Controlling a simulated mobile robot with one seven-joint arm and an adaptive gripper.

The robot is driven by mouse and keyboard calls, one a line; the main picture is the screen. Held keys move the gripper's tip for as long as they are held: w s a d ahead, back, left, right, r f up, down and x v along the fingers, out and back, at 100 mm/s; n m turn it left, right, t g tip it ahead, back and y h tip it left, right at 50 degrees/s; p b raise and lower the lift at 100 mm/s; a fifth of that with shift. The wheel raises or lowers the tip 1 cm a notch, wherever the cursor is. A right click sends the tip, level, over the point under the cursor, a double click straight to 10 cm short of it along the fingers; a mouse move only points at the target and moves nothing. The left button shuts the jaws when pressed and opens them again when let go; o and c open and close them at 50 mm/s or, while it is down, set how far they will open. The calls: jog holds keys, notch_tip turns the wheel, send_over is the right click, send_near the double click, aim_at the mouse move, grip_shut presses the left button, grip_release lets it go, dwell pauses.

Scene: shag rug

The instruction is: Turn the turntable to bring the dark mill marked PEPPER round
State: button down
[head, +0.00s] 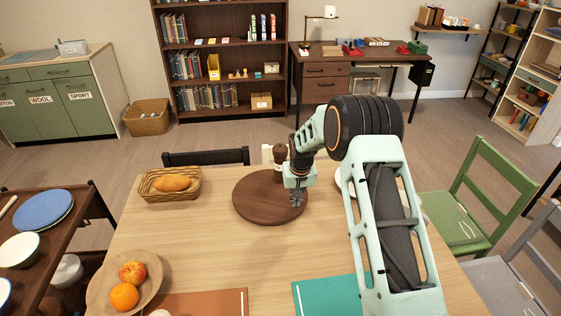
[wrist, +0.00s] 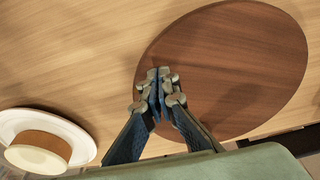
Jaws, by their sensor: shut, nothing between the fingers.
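The round dark-brown turntable (head: 262,205) lies on the wooden table; it fills much of the wrist view (wrist: 235,70). A dark mill (head: 280,155) stands at the turntable's far side, partly hidden behind my arm; I cannot read any marking on it. My gripper (head: 297,203) is shut and empty, pointing down over the turntable's right part. In the wrist view the closed fingertips (wrist: 158,75) lie over the turntable's edge area. I cannot tell whether they touch the wood.
A bread basket (head: 171,184) stands left of the turntable, and a fruit bowl (head: 126,284) is at the front left. A white plate (wrist: 40,135) with a round item on it lies close to my gripper. Orange (head: 200,303) and teal (head: 325,296) placemats lie along the front.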

aim_at(289, 213)
jog(key=shift+f+b, duration=0.6)
jog(key=shift+b, duration=0.1)
dwell(0.8)
jog(key=shift+s, duration=0.2)
jog(key=shift+s+a, duration=0.45)
jog(key=shift+s, duration=0.1)
jog(key=shift+f, duration=0.1)
dwell(0.3)
jog(key=shift+s+a, duration=0.1)
jog(key=shift+s, duration=0.05)
jog(key=shift+s+a+b, duration=0.4)
jog(key=shift+s+a, duration=0.15)
jog(key=shift+s, duration=0.05)
